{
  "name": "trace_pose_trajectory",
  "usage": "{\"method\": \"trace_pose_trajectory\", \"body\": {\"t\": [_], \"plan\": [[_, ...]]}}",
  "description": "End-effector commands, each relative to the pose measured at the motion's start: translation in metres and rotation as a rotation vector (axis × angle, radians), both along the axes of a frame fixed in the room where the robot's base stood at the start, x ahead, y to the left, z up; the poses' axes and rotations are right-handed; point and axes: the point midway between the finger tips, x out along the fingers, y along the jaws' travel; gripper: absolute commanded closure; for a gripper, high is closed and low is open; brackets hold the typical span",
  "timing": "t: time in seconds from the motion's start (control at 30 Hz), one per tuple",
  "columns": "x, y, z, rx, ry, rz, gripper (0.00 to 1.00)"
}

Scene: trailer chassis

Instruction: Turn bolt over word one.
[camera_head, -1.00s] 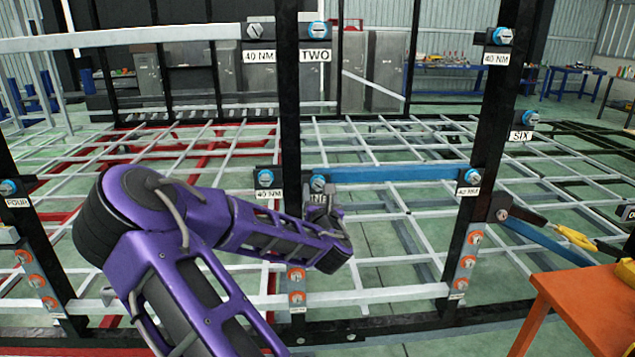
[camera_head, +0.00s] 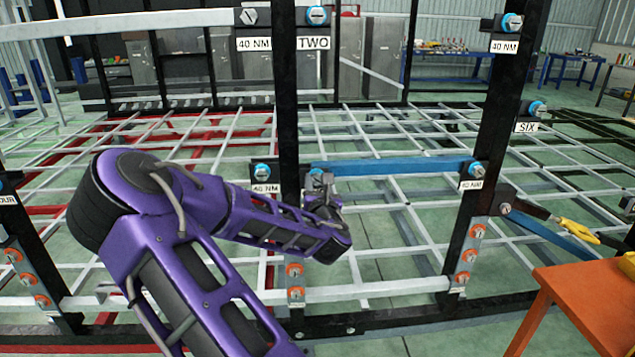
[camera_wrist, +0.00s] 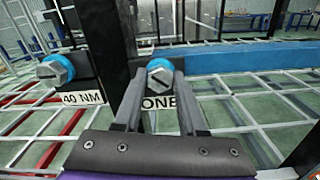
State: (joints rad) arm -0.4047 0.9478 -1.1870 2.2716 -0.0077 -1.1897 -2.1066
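The bolt over the word ONE (camera_wrist: 160,74) has a grey slotted head and a blue ring. In the wrist view it shows between the tips of my gripper (camera_wrist: 160,80). The fingers are apart, one on each side of the bolt head; I cannot tell whether they touch it. The ONE label (camera_wrist: 160,102) shows below the bolt between the fingers. In the head view my gripper (camera_head: 322,190) is at the left end of the blue bar, in front of this bolt, and covers the label.
A blue-ringed bolt over a 40 NM label (camera_wrist: 55,70) is close on the left. The blue bar (camera_head: 395,167) runs right to another 40 NM bolt (camera_head: 476,170). Black posts (camera_head: 286,110) stand beside the gripper. An orange table (camera_head: 590,300) is at lower right.

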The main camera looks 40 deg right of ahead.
Motion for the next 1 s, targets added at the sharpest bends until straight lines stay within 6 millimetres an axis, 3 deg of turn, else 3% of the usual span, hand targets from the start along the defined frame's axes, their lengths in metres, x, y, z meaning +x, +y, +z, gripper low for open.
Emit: {"method": "trace_pose_trajectory", "body": {"t": [0.03, 0.2, 0.63, 1.0], "plan": [[0.0000, 0.0000, 0.0000, 0.000, 0.000, 0.000, 0.70], [0.0001, -0.0001, 0.0001, 0.000, 0.000, 0.000, 1.00], [0.0001, -0.0002, -0.0002, 0.043, -0.027, 0.000, 1.00], [0.0003, 0.0000, -0.0009, 0.272, -0.170, 0.002, 1.00]]}}
